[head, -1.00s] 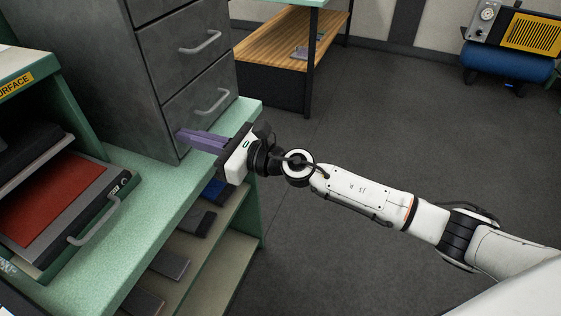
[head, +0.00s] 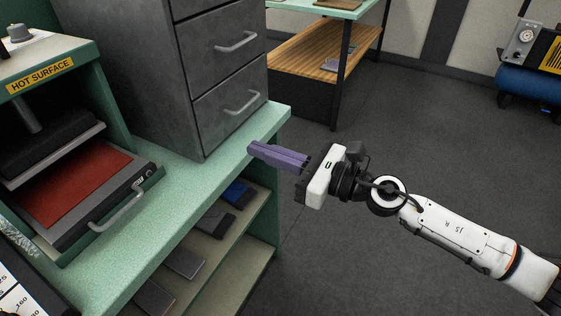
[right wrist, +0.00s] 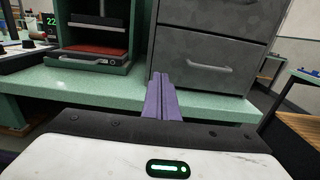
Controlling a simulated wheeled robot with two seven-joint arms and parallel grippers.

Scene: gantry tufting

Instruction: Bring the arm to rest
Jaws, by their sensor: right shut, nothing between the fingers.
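My right gripper (head: 251,150) comes in from the right in the head view, with purple fingers closed together and nothing between them. Its fingertips point left, over the front edge of the green bench near the grey drawer cabinet. In the right wrist view the shut purple fingers (right wrist: 161,80) point forward at the bench edge and the cabinet's lower left corner. The arm reaches back to the lower right over the floor. My left gripper is not in view.
The green bench (head: 185,185) carries a grey drawer cabinet (head: 225,70) and a heat press with a red plate (head: 80,185) and front handle. Shelves below hold dark and blue items. A wooden-shelved table (head: 320,55) stands behind. A blue compressor (head: 530,85) is far right. Floor at right is clear.

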